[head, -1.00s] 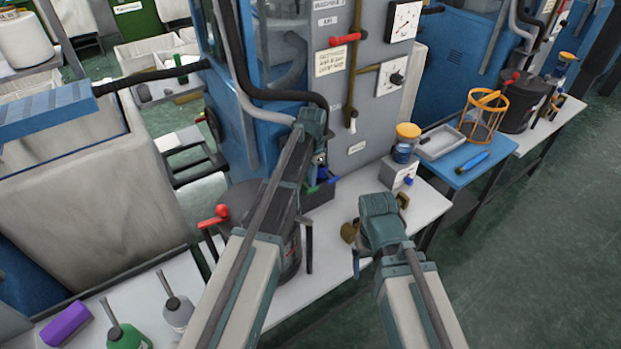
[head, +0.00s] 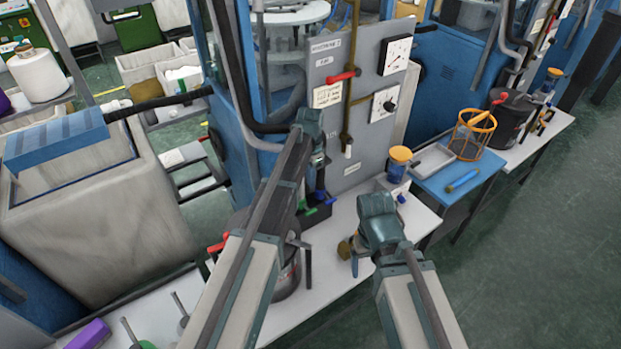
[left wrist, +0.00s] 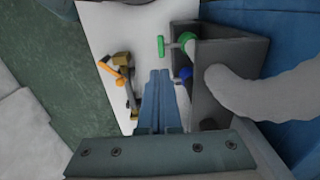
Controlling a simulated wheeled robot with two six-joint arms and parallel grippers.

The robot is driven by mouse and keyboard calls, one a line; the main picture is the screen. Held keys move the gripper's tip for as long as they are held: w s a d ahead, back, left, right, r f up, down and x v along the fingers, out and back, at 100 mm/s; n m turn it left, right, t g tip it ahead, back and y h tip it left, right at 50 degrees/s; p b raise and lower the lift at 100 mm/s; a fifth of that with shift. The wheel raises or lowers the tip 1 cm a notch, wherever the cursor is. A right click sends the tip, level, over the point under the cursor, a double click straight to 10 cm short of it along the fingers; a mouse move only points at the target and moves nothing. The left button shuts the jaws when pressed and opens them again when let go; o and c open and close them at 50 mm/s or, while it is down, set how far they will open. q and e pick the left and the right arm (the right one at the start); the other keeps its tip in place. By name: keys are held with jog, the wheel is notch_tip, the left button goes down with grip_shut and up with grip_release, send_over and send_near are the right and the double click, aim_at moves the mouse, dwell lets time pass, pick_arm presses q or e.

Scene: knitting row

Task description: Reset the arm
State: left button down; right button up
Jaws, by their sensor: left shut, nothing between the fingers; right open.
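My left arm reaches forward in the middle of the head view. Its gripper (head: 320,185) hangs above the white bench, in front of the grey machine panel and close to a dark box (head: 316,215). In the left wrist view the blue fingers (left wrist: 160,78) are together and empty, just left of the grey box (left wrist: 215,75) with green (left wrist: 186,40) and blue handles. My right gripper (head: 352,256) is low over the bench, to the right of the left one. It is open, with its fingers partly hidden behind the wrist, and nothing shows in it.
The white bench (head: 345,215) carries a dark pot (head: 288,275) behind my left forearm and a yellow-lidded blue jar (head: 399,163). To the right, a blue mat (head: 455,185) holds a grey tray, an orange basket (head: 473,135) and a blue tool. Green floor is open at right.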

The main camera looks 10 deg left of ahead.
pick_arm(q)
jog(key=s+d+n, duration=0.2)
jog(key=s+d, duration=0.2)
jog(key=s, duration=0.9)
jog(key=s+d+n+y, duration=0.1)
jog(key=s+d+n, duration=0.2)
jog(key=s, duration=1.1)
jog(key=shift+s+d, duration=0.3)
jog(key=shift+d, duration=0.5)
